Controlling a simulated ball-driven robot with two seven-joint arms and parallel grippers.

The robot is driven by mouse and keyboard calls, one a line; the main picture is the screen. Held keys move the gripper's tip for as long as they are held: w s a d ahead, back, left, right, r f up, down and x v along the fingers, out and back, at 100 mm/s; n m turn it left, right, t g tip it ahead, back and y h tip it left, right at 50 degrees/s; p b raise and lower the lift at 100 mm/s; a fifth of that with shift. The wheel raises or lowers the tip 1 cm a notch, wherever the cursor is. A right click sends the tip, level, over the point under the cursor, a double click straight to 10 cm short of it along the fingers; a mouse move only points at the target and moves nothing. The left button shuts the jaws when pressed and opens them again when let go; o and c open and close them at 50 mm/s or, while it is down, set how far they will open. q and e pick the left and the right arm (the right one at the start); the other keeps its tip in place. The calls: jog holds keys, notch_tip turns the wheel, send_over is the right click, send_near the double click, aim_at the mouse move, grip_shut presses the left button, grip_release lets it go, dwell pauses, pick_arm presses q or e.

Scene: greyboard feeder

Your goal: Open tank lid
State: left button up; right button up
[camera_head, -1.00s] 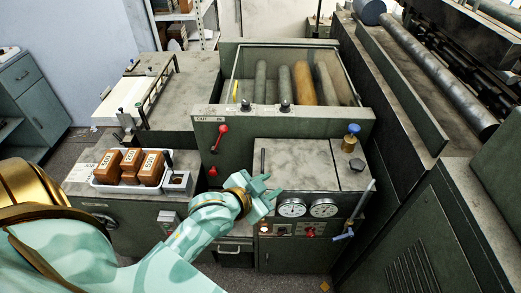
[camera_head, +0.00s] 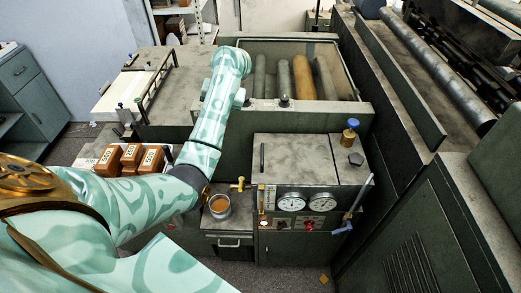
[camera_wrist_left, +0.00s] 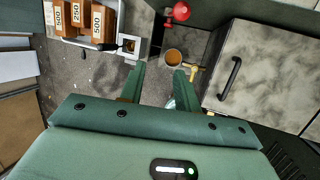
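The tank lid (camera_head: 295,160) is a mottled grey top plate on the dark green cabinet with gauges. It looks shut and flat. Its dark bar handle (camera_head: 263,157) is along the left side. In the left wrist view the lid (camera_wrist_left: 268,75) and black handle (camera_wrist_left: 230,78) are to the right of my fingers. My left gripper (camera_wrist_left: 158,78) is open and empty in that view, apart from the handle. In the head view I cannot make out its fingers; my arm reaches up over the panel left of the lid. My right gripper is in neither view.
A metal cup with orange-brown contents (camera_head: 219,205) is by a brass tap (camera_head: 238,184), left of the lid. The open roller tank (camera_head: 330,107) is behind.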

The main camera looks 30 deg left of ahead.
aim_at(262, 155)
pick_arm(q)
jog(key=w+d+r+h, duration=0.1)
jog(key=w+d+h, duration=0.2)
jog(key=d+h, duration=0.5)
jog(key=shift+n+y, duration=0.3)
jog(key=shift+y, duration=0.4)
jog(key=d+f+b, duration=0.1)
jog(key=f+b, duration=0.1)
jog(key=f, duration=0.2)
jog(key=d+f+b, duration=0.1)
jog(key=f+b, duration=0.2)
jog(key=f, duration=0.2)
jog(key=w+d+f+b, duration=0.1)
jog(key=f+b, duration=0.2)
jog(key=f, duration=0.1)
jog(key=shift+w+d+f, duration=0.1)
jog(key=shift+d+f, duration=0.1)
jog(key=shift+f, duration=0.2)
jog(key=shift+w+d+f, duration=0.1)
jog(key=shift+d+f, duration=0.05)
jog(key=shift+f, duration=0.4)
grip_shut()
